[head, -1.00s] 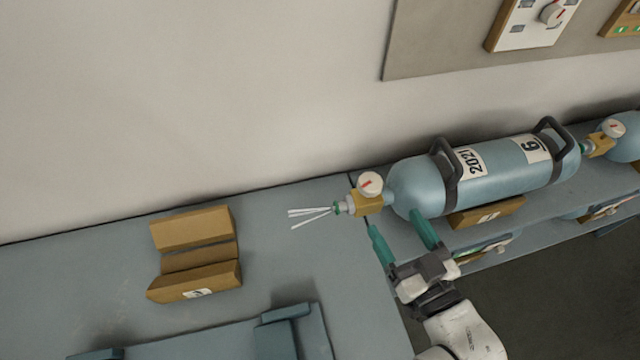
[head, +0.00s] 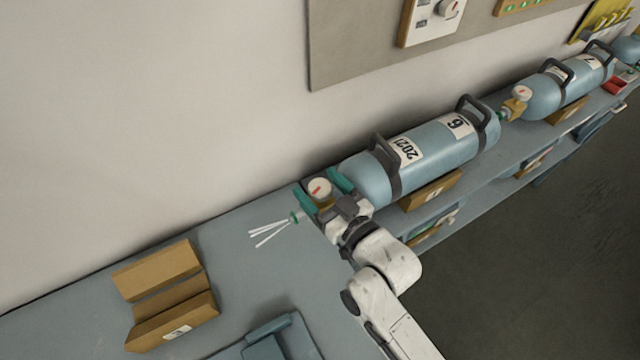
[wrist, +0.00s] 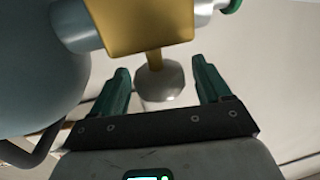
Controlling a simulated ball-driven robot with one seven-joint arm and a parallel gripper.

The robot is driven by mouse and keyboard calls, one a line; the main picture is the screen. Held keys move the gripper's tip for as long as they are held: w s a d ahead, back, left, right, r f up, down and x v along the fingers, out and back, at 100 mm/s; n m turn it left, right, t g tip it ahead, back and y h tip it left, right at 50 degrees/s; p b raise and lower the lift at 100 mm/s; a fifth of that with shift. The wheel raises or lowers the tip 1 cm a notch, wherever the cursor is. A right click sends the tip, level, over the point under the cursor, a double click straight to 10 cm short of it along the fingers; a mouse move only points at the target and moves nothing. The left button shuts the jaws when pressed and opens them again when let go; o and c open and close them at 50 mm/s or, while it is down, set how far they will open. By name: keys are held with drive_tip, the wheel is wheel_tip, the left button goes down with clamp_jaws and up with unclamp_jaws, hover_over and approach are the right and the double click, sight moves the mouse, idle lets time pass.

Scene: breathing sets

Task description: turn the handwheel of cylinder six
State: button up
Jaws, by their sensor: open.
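Cylinder six (head: 437,152) is a light blue tank with dark handles and labels "6" and "2021", lying on its side at the bench edge. Its brass valve block (wrist: 140,25) is at its left end. A white round part with a red mark (head: 319,187) sits on the valve; it also shows from behind in the wrist view (wrist: 160,82). A green part (head: 297,217) is at the valve's outer end, with white streaks beside it. My gripper (head: 322,191) is open, its green fingers either side of the white round part, apart from it in the wrist view (wrist: 160,68).
An empty brown cradle (head: 165,295) stands on the grey-blue bench (head: 235,265) at left. A blue holder (head: 270,340) is at the front edge. Cylinder seven (head: 565,88) lies farther right. The wall with a panel (head: 350,50) is close behind.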

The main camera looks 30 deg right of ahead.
drive_tip(key=c, duration=1)
drive_tip(key=shift+o, duration=0.2)
drive_tip(key=f+y+b, duration=0.1)
drive_tip(key=b, duration=0.1)
drive_tip(key=shift+n+b, duration=0.3)
drive_tip(key=shift+b, duration=0.1)
drive_tip(key=n+y+b, duration=0.1)
drive_tip(key=b, duration=0.2)
drive_tip(key=shift+s+d+f+g, duration=0.1)
drive_tip(key=shift+d+g, duration=0.05)
drive_tip(key=shift+g, duration=0.15)
drive_tip(key=n+g+y+b, duration=0.1)
drive_tip(key=n+y+b, duration=0.1)
drive_tip(key=y+b, duration=0.1)
drive_tip(key=shift+y+b, duration=0.3)
drive_tip(key=shift+b, duration=0.55)
drive_tip(key=shift+n+y, duration=0.3)
drive_tip(key=shift+r+g+b, duration=0.35)
drive_tip(key=shift+g+b, duration=0.05)
drive_tip(key=shift+b, duration=0.05)
drive_tip(key=shift+r+y, duration=0.15)
drive_tip(key=shift+y, duration=0.15)
drive_tip(key=o, duration=1)
drive_tip(key=shift+r, duration=0.1)
drive_tip(key=shift+c, duration=0.2)
